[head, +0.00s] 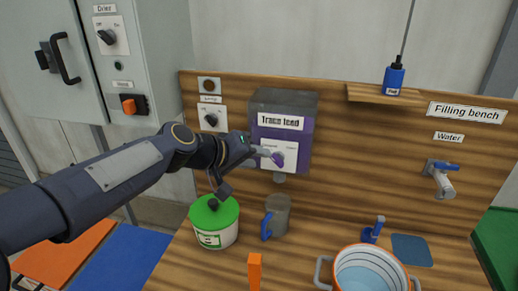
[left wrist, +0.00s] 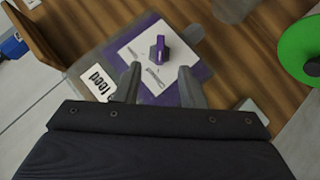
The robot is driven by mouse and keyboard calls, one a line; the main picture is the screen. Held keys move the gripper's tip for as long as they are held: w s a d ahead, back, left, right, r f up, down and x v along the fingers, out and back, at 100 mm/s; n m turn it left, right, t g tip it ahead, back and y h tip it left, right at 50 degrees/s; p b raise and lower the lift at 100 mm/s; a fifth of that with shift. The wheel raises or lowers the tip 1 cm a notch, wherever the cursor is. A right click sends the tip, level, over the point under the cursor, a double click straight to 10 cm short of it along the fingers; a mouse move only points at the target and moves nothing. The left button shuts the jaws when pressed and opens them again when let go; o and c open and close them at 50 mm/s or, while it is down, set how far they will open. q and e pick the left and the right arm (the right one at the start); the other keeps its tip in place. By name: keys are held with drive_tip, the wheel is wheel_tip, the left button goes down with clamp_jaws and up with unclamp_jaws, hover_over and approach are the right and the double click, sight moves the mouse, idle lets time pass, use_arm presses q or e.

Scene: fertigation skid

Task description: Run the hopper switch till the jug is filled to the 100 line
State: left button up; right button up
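The hopper is a grey and purple box labelled "Trace feed" (head: 282,122) on the wooden back panel. Its switch, a purple knob (head: 278,158) on a white plate, also shows in the left wrist view (left wrist: 160,50). My left gripper (head: 266,154) is at the switch. In the left wrist view its fingers (left wrist: 159,84) are apart, with nothing between them, and the knob is just beyond the tips; I cannot tell whether they touch it. A grey jug (head: 279,213) with a blue handle stands upright below the hopper's outlet. Its fill level and lines cannot be read. My right gripper is out of view.
A green-lidded tub (head: 214,221) stands left of the jug. An orange upright piece (head: 254,271) is in front. A large pot (head: 369,270) stands at the right, below a water tap (head: 440,178). Another knob (head: 211,119) is on the panel left of the hopper.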

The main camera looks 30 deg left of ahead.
sight(275, 161)
use_arm(q)
drive_tip(key=p+x, duration=0.1)
drive_tip(key=x, duration=0.5)
drive_tip(key=shift+w+d+f, duration=0.15)
drive_tip(key=shift+w+f, duration=0.05)
drive_tip(key=shift+w, duration=0.15)
